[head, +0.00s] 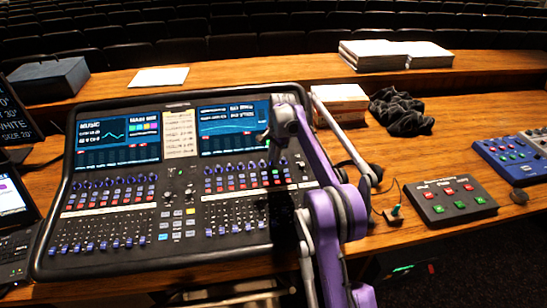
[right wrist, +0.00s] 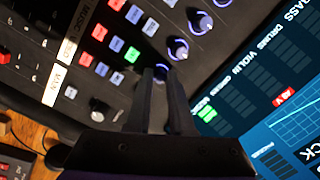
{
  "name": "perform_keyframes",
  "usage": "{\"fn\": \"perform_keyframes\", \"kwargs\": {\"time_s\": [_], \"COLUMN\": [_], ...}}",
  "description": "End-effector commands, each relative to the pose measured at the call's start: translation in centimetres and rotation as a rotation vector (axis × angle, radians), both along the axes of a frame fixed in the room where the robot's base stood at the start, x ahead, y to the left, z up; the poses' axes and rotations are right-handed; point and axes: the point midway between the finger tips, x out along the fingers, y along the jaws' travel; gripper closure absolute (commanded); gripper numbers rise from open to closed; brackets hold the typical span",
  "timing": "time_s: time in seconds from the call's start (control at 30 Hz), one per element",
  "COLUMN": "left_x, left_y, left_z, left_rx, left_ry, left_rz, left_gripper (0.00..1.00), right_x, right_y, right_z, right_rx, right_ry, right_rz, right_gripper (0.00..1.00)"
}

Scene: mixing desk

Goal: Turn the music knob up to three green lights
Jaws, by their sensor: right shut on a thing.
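The mixing desk (head: 180,180) fills the left and middle of the head view. My right gripper (head: 272,158) reaches down to the upper right knob row, just below the right screen (head: 235,115). In the right wrist view the right gripper (right wrist: 161,76) is shut on a small dark knob (right wrist: 160,71) with a purple ring. The fingers hide much of this knob. A small green patch (right wrist: 207,113) lights on the meter screen beyond it; the other cells of that column look dark. I cannot count the green cells surely. My left gripper is not in view.
Other ringed knobs (right wrist: 178,47) stand close beside the held one, with red and blue buttons (right wrist: 132,54) below. A small control box (head: 450,200) and a blue mixer (head: 510,155) lie to the right.

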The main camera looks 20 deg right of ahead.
Motion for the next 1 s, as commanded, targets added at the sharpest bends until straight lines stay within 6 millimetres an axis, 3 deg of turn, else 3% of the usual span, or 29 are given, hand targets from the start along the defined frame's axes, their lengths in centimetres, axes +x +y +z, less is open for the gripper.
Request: {"fn": "perform_keyframes", "kwargs": {"time_s": [0.17,0.2,0.27,0.67,1.0], "left_x": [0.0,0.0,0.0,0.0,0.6], "left_y": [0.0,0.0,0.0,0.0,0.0], "left_z": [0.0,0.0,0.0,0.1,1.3], "left_rx": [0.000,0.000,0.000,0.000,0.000], "left_ry": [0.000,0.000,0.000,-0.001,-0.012], "left_rz": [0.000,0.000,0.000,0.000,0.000], "left_gripper": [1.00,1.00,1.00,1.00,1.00], "right_x": [0.0,0.0,0.0,0.0,-0.7], "right_y": [0.0,0.0,0.0,-0.1,-0.6], "right_z": [0.0,0.0,0.0,0.8,7.3], "right_rx": [0.000,0.000,0.000,0.000,0.000], "right_ry": [-0.001,-0.001,0.000,0.000,-0.002], "right_rz": [0.001,0.001,0.001,0.001,0.000], "right_gripper": [1.00,0.78,0.67,0.67,0.67]}}
